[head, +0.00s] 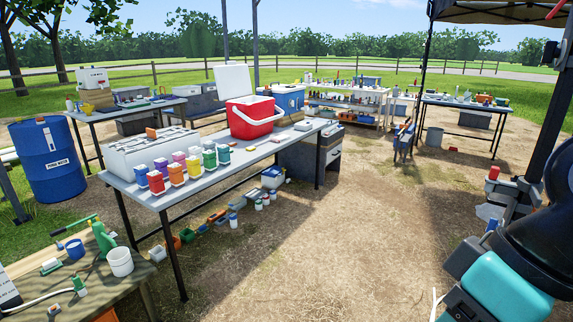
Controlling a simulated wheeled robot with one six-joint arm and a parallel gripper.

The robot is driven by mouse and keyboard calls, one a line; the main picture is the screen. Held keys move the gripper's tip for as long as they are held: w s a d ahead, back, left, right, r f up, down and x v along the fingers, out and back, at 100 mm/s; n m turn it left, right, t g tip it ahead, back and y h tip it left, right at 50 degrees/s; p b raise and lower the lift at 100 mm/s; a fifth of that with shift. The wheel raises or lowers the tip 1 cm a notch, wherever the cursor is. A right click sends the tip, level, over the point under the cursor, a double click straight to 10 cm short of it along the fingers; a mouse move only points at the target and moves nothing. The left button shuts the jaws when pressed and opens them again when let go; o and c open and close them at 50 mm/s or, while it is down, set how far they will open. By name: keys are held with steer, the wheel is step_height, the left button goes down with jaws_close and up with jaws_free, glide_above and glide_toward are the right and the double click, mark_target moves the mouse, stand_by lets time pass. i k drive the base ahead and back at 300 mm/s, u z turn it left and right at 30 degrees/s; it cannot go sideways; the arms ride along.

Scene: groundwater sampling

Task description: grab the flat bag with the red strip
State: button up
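I cannot make out a flat bag with a red strip in the head view; items on the tables are too small to tell. Small flat items (303,126) lie on the long grey table (254,151), right of the red cooler (252,118), but I cannot tell whether any is a bag. My arm (500,285), black and teal, shows at the lower right. I cannot make out its gripper fingers.
Colour-labelled bottles (156,183) stand along the long table's front. A wooden bench (130,283) with a white cup (120,262) is at lower left. A blue drum (46,160) stands far left. Small bottles and tools lie under the long table. Bare ground (330,240) is open in the middle.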

mark_target(282, 138)
steer(key=u, duration=0.6)
steer(key=i, duration=4.15)
steer(key=z, duration=0.6)
